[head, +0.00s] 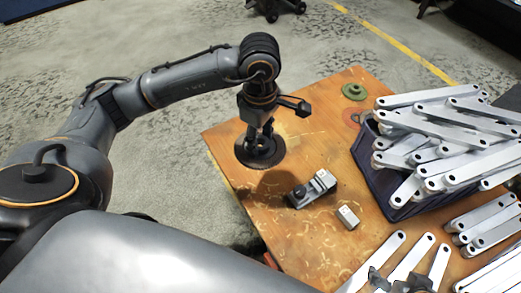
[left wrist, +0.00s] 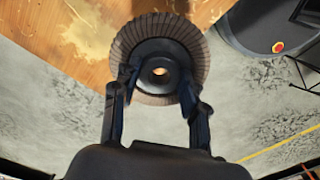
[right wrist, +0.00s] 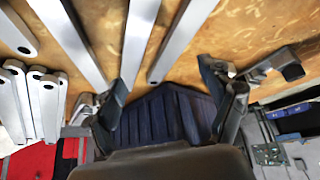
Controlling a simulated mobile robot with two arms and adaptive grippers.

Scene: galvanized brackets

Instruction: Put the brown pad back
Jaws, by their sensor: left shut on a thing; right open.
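The brown pad (left wrist: 198,50) is a round disc with brown pleated flaps around a dark hub with a centre hole. My left gripper (left wrist: 160,80) is shut on its hub in the left wrist view. In the head view the pad (head: 260,158) looks dark and hangs below my left gripper (head: 262,135), near the table's left edge, with a shadow beside it; it seems to be above the surface. My right gripper (head: 398,284) is open at the bottom of the head view, close to flat metal bars. In the right wrist view its fingers (right wrist: 168,95) hold nothing.
A wooden table (head: 300,240) carries a grey device (head: 312,188), a small grey block (head: 347,217), a green disc (head: 354,91) and a reddish disc (head: 357,117). A dark blue bin (head: 378,178) is heaped with galvanized brackets (head: 450,135). More brackets (head: 488,228) lie stacked at right.

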